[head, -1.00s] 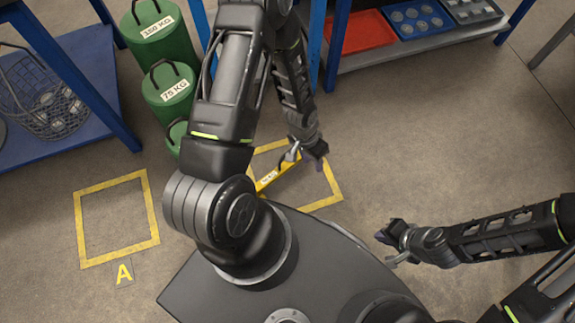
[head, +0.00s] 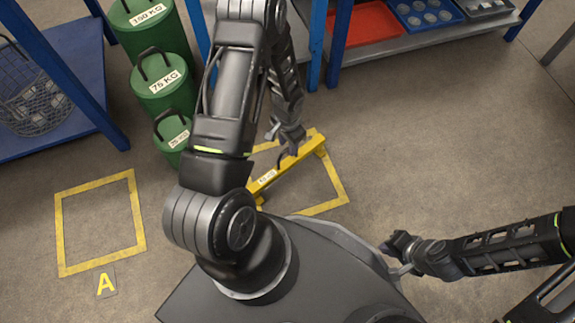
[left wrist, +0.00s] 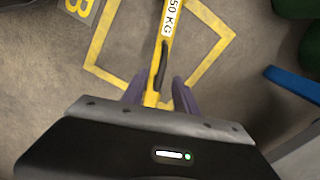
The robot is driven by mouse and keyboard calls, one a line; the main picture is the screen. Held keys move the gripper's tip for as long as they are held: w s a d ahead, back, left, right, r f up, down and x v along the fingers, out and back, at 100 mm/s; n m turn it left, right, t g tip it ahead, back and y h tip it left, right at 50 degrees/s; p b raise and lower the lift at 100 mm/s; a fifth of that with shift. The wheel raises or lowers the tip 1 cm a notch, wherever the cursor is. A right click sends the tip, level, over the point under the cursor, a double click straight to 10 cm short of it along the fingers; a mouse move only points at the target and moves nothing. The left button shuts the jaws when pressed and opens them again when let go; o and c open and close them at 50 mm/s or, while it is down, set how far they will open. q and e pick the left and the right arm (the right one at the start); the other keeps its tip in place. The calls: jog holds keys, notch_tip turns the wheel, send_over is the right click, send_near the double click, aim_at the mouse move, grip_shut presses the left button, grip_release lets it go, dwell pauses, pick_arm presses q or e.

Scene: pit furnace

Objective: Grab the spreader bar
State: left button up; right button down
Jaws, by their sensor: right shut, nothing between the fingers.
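The yellow spreader bar (head: 310,151) carries a white weight label and lies slantwise over a yellow floor square in the head view. In the left wrist view the bar (left wrist: 163,48) runs away from me, with a dark handle on it and the label "50 KG" partly in view. My left gripper (head: 288,143) is at the bar. In the left wrist view its purple fingers (left wrist: 158,92) stand open on either side of the bar's near part, with gaps visible. My right gripper (head: 398,256) is shut and empty, away to the right.
Several green weights (head: 165,82) stand behind left, beside a blue rack with a wire basket (head: 35,108). An empty yellow square marked A (head: 100,222) is at left. A shelf with a red tray (head: 367,25) and blue trays stands at the back. The right floor is clear.

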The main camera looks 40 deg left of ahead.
pick_arm(q)
jog(key=shift+f, duration=0.35)
jog(key=b, duration=0.3)
send_over(288, 162)
notch_tip(288, 162, down, 5)
jog(key=shift+s+f, duration=0.1)
jog(key=shift+f, duration=0.05)
dwell(0.3)
grip_shut()
dwell(1.3)
